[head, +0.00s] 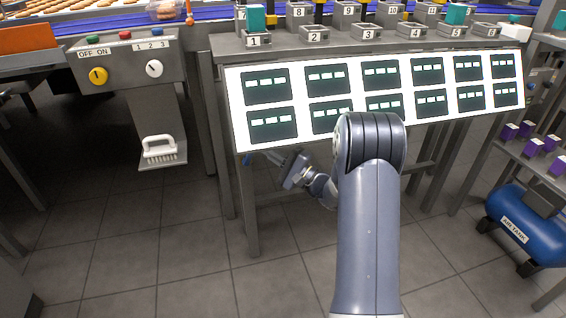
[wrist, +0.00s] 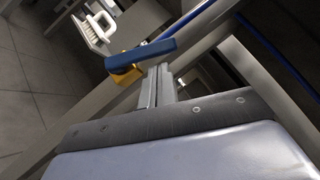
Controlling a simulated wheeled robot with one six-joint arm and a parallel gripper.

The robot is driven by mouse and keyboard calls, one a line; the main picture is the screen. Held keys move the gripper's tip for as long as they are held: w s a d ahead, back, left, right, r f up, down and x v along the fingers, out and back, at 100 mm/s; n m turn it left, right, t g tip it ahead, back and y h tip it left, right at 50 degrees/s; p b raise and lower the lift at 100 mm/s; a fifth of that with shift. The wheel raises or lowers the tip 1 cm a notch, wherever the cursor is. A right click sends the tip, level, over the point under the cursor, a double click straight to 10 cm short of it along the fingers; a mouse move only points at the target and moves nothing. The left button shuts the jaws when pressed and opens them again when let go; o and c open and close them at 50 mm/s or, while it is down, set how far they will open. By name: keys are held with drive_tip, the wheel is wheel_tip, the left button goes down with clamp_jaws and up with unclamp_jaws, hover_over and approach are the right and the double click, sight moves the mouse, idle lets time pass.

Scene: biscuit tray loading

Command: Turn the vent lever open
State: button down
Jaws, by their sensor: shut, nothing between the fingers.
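My gripper (head: 268,159) is low in front of the left end of the display console in the head view, pointing left. In the wrist view my gripper (wrist: 157,72) has its two grey fingers side by side, shut and empty. A blue bar (wrist: 142,55) with a yellow-orange piece (wrist: 125,75) lies across the view at the fingertips. I cannot tell whether it is the vent lever or coloured tips of my fingers, nor whether anything touches. Nothing else plainly reads as the vent lever in either view. My arm hides part of the console.
The display console (head: 375,65) stands close over my gripper. A control box (head: 127,60) with knobs and buttons is at left, with a white brush (head: 160,148) on a ledge below. A blue air tank (head: 520,225) sits at right. The tiled floor (head: 150,245) is clear.

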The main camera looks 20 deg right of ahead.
drive_tip(key=shift+a+r, duration=0.15)
drive_tip(key=shift+a, duration=0.25)
drive_tip(key=p, duration=0.2)
drive_tip(key=r+n+g+p, duration=0.1)
drive_tip(key=p, duration=0.2)
drive_tip(key=shift+a+r, duration=0.25)
drive_tip(key=shift+a, duration=0.15)
drive_tip(key=shift+f, duration=0.15)
